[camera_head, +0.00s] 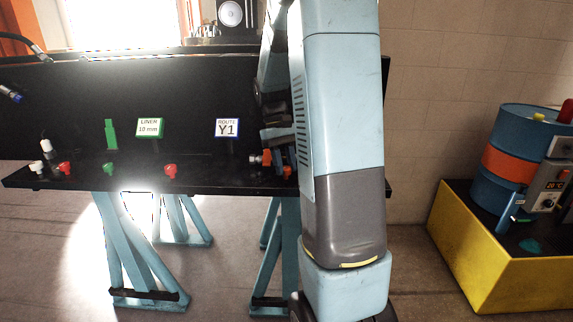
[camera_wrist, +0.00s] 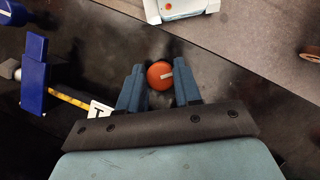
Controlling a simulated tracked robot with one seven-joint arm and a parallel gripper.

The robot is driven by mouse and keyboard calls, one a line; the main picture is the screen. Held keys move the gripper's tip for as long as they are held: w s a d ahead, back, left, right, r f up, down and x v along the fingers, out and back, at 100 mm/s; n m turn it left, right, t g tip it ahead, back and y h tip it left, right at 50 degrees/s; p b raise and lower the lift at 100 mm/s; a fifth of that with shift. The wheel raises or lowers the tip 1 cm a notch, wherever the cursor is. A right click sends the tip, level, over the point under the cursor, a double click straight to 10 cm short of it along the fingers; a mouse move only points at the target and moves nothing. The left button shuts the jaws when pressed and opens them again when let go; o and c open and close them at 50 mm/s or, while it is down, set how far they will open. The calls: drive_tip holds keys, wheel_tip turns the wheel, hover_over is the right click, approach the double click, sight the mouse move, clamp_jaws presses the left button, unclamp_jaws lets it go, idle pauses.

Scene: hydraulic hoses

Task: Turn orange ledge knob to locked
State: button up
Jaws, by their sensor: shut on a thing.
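The orange knob (camera_wrist: 160,75) shows in the wrist view as a round cap with a pale pointer mark that runs to the right and slightly up. My gripper (camera_wrist: 160,88) has its two blue fingers on either side of the knob and is shut on it. In the head view my gripper (camera_head: 283,160) is at the front edge of the black ledge (camera_head: 225,178), partly hidden by my arm. The knob cannot be clearly told apart there.
A white label (camera_wrist: 100,109) lies left of my fingers, beside a blue part (camera_wrist: 35,72) with a yellow rod. Red (camera_head: 171,170), green (camera_head: 109,168) and white (camera_head: 38,168) fittings stand along the ledge. A drum (camera_head: 500,190) on a yellow-sided base stands right.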

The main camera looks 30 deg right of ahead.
drive_tip(key=m+y, duration=0.1)
drive_tip(key=m, duration=0.3)
drive_tip(key=shift+d+m+t+y, duration=0.1)
drive_tip(key=shift+m+t+y, duration=0.2)
drive_tip(key=shift+y, duration=0.1)
drive_tip(key=shift+d+m+t+y, duration=0.1)
drive_tip(key=shift+m+t+y, duration=0.4)
drive_tip(key=shift+m, duration=1.4)
drive_tip(key=o, duration=1)
drive_tip(key=shift+o, duration=0.2)
drive_tip(key=v, duration=1.3)
drive_tip(key=shift+w+d+r, duration=0.25)
drive_tip(key=shift+d, duration=0.05)
drive_tip(key=s+a+n+t+h, duration=0.2)
drive_tip(key=s+a+n+t, duration=0.6)
drive_tip(key=s+a, duration=1.2)
drive_tip(key=shift+s+n+t+h, duration=0.3)
drive_tip(key=shift+s+h, duration=0.1)
drive_tip(key=shift+s, duration=0.35)
